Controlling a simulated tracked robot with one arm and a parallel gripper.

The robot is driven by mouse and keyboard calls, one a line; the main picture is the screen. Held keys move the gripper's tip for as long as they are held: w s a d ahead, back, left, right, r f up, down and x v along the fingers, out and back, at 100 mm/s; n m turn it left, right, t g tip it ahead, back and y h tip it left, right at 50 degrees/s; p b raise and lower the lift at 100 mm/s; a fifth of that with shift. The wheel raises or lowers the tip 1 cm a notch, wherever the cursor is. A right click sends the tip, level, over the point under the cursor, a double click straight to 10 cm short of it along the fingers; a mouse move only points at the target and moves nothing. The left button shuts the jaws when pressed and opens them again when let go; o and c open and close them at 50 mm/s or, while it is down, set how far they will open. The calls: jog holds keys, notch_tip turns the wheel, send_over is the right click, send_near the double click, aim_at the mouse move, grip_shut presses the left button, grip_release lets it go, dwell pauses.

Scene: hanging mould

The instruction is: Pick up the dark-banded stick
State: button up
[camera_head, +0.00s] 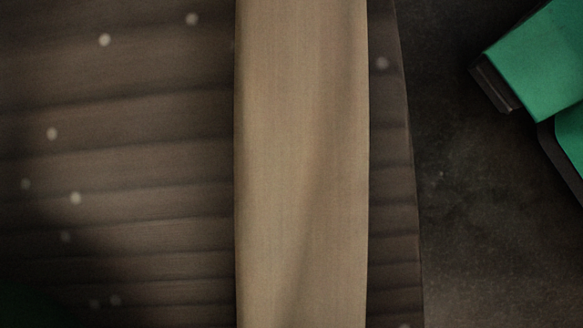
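A pale wooden stick (301,165) runs from the top edge to the bottom edge of the view, close to the camera. Both its ends are out of view. No dark band shows on the visible part, so I cannot tell whether it is the dark-banded one. One green finger of my gripper (530,70), with a black tip, shows at the upper right, clear of the stick with a wide gap. A faint dark green patch in the lower left corner may be the other finger. Nothing is held between the fingers that I can see.
A dark brown ribbed, plank-like surface (120,150) lies behind the stick, with small pale spots over it. Its right edge curves down just right of the stick. Beyond it is a dark, mottled floor-like area (480,230) with no objects visible on it.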

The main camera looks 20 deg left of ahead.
jog(key=shift+f, duration=0.75)
jog(key=shift+r, duration=0.1)
jog(key=c, duration=1.1)
jog(key=shift+o, duration=0.2)
